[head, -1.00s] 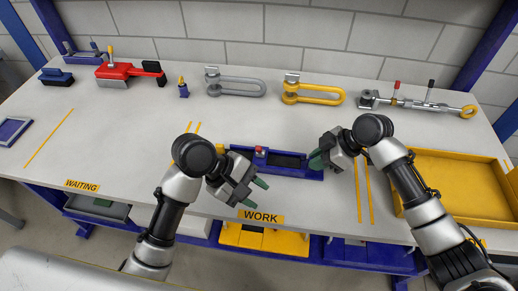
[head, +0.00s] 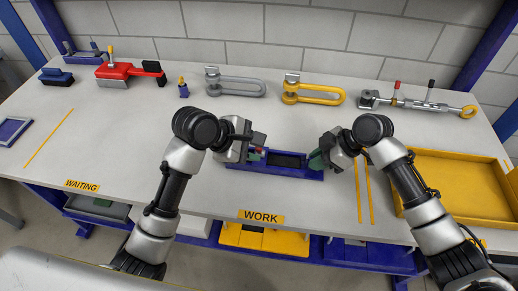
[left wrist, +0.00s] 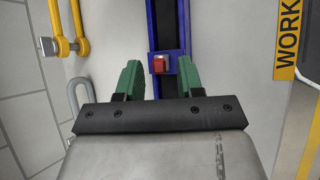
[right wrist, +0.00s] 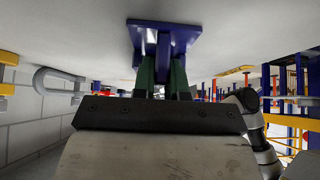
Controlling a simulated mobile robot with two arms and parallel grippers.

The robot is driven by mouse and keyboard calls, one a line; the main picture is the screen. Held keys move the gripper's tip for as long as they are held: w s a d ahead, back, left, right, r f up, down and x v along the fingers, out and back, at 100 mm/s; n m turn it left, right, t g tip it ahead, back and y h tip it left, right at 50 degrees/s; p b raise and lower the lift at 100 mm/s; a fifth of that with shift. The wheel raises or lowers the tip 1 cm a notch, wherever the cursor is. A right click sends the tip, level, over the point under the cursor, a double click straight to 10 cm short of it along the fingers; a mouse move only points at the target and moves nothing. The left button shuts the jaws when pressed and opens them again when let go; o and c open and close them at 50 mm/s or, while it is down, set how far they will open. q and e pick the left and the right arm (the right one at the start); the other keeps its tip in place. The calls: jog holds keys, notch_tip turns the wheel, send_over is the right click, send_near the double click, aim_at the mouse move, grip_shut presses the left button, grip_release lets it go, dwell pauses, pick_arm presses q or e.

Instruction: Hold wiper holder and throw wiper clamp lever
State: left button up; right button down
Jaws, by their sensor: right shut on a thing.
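The blue wiper holder (head: 295,173) lies on the bench behind the WORK label, with a dark insert along its top. Its red-tipped clamp lever (head: 258,149) is at the left end; in the left wrist view the lever (left wrist: 159,65) shows as a red block on the holder. My left gripper (left wrist: 159,76) is open, its green fingers on either side of the lever, apart from it. My right gripper (head: 317,160) is shut on the holder's right end. In the right wrist view the green fingers (right wrist: 160,72) meet the blue end piece (right wrist: 168,38).
A grey shackle (head: 240,87), a yellow shackle (head: 313,97) and a turnbuckle (head: 415,104) lie along the back. A red tool (head: 125,73) is at the back left. A yellow tray (head: 450,212) sits at the right. The bench around the WAITING label (head: 82,184) is clear.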

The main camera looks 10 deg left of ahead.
pick_arm(q)
jog(key=shift+x, duration=1.25)
grip_shut()
dwell(0.7)
jog(key=shift+w+r+n+g, duration=0.2)
jog(key=shift+w+n+g, duration=0.15)
jog(key=shift+g, duration=0.55)
